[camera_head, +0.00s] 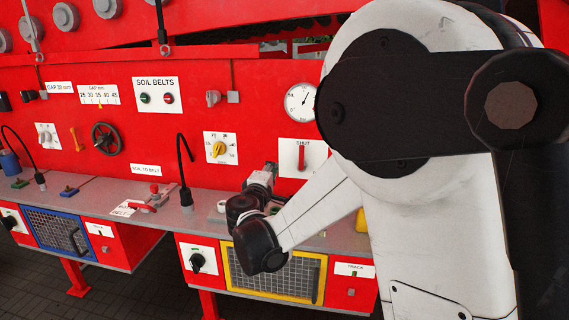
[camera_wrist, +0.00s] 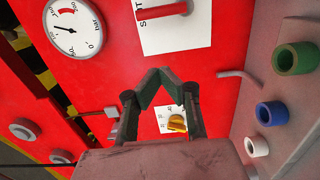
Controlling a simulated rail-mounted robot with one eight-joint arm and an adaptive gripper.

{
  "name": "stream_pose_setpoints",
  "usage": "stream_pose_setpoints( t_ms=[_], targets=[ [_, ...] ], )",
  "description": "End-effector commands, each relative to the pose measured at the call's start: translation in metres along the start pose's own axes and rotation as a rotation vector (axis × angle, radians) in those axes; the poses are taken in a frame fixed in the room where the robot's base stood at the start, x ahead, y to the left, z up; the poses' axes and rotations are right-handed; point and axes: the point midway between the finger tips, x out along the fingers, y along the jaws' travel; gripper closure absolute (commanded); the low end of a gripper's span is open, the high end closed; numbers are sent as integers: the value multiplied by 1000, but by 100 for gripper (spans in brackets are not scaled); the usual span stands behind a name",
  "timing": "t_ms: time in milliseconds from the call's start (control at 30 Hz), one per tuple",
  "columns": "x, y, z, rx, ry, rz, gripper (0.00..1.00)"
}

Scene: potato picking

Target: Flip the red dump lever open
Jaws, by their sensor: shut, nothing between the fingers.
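The red lever (camera_head: 301,155) stands upright on a white plate marked SHUT (camera_head: 290,144) on the red panel, below the round gauge. In the wrist view the lever (camera_wrist: 168,10) shows at the top edge, partly cut off, with its plate (camera_wrist: 180,32) beneath it. My gripper (camera_head: 271,167) is left of the plate and a little lower in the head view, near the panel. In the wrist view my gripper (camera_wrist: 158,72) has its fingertips together with nothing between them, apart from the lever.
The gauge (camera_head: 300,100) and a yellow knob (camera_head: 218,149) are on the panel nearby. In the wrist view a green ring (camera_wrist: 296,58), a blue ring (camera_wrist: 271,113) and a white ring (camera_wrist: 257,147) stand on the ledge. A black bent stalk (camera_head: 184,165) rises left of my gripper.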

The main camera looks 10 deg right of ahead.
Motion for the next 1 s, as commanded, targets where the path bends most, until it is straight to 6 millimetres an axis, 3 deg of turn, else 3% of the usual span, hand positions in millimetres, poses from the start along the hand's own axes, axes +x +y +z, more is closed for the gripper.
stream_pose_setpoints(
  t_ms=[533,733,1000],
  targets=[
    [95,1,1,0,-2,0,100],
    [101,0,28,0,-3,0,100],
    [104,0,40,1,-1,0,100]
  ],
)
